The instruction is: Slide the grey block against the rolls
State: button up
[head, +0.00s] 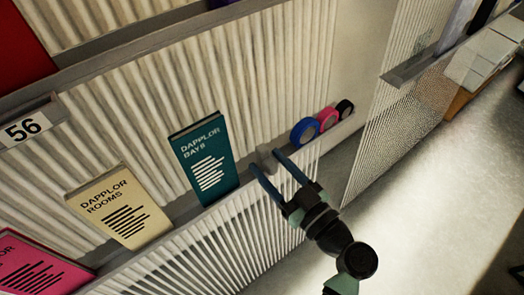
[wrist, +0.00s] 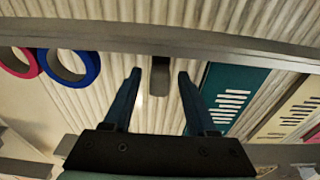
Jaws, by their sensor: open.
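The grey block (head: 264,157) is small and stands on the narrow ledge between the teal book and the rolls. My gripper (head: 268,161) is open at the ledge, its two blue fingers pointing at the block. In the wrist view the block (wrist: 160,76) shows between the fingertips (wrist: 160,74), with a gap on each side. The rolls stand in a row on the ledge to the right: blue (head: 304,131), pink (head: 327,119) and black (head: 345,109). The wrist view shows the blue roll (wrist: 86,68) and pink roll (wrist: 30,64) at left. Bare ledge separates block and rolls.
A teal book (head: 203,157) stands close left of the block, with a cream book (head: 118,207) and a pink book (head: 35,268) farther left. The ledge has a raised grey front lip (wrist: 230,42). A ribbed panel (head: 270,75) backs it.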

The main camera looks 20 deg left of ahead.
aim_at(267, 160)
jog(key=shift+x, duration=1.6)
jog(key=shift+d, duration=0.1)
grip_shut()
